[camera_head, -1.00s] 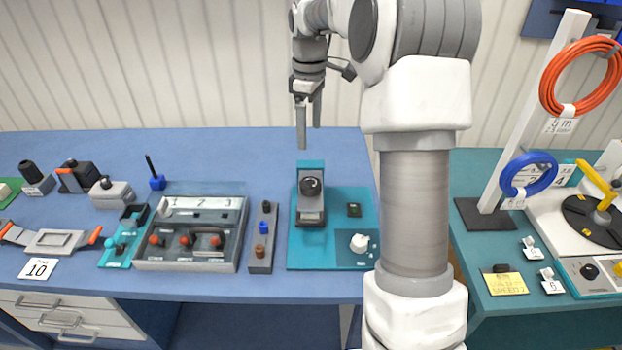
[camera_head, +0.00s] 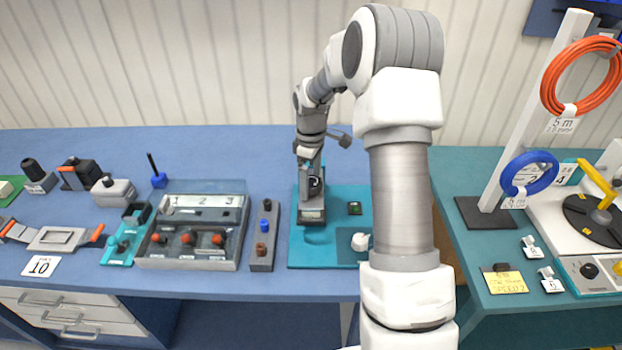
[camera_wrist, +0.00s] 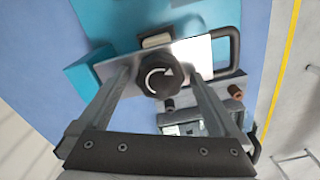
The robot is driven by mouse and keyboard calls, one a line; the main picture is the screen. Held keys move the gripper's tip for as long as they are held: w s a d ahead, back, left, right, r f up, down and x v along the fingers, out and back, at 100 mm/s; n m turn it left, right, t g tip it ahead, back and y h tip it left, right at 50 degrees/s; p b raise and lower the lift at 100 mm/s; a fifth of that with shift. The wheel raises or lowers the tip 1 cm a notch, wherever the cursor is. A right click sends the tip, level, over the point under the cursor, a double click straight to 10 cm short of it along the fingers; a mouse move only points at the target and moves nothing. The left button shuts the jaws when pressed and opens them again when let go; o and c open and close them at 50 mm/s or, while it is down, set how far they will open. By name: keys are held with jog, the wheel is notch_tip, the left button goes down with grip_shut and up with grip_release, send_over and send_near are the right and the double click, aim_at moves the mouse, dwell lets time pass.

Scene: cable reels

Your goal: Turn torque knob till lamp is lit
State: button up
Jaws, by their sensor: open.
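The torque knob (camera_wrist: 158,78) is a black, faceted knob with a white curved arrow, on a bright metal plate (camera_wrist: 196,50) in the wrist view. In the head view the knob (camera_head: 315,185) is partly hidden by my gripper (camera_head: 313,172). My gripper (camera_wrist: 158,79) is open, pointing down over the knob, with one finger on each side of it. I cannot tell whether the fingers touch it. A small dark green square (camera_head: 354,208) on the teal board (camera_head: 340,262) may be the lamp; it looks unlit. A pale block (camera_wrist: 157,41) sits beside the knob.
A narrow grey block with coloured buttons (camera_head: 264,238) and a grey box with red-tipped levers (camera_head: 190,262) stand to the left. The blue bench (camera_head: 270,160) behind is clear.

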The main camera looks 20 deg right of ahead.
jog(key=c, duration=1.4)
jog(key=shift+m, duration=0.3)
jog(key=m+b, duration=0.1)
jog(key=m, duration=0.4)
jog(key=shift+b, duration=0.4)
jog(key=m, duration=0.6)
jog(key=shift+m+b, duration=0.3)
jog(key=shift+b, duration=0.1)
jog(key=o, duration=1.4)
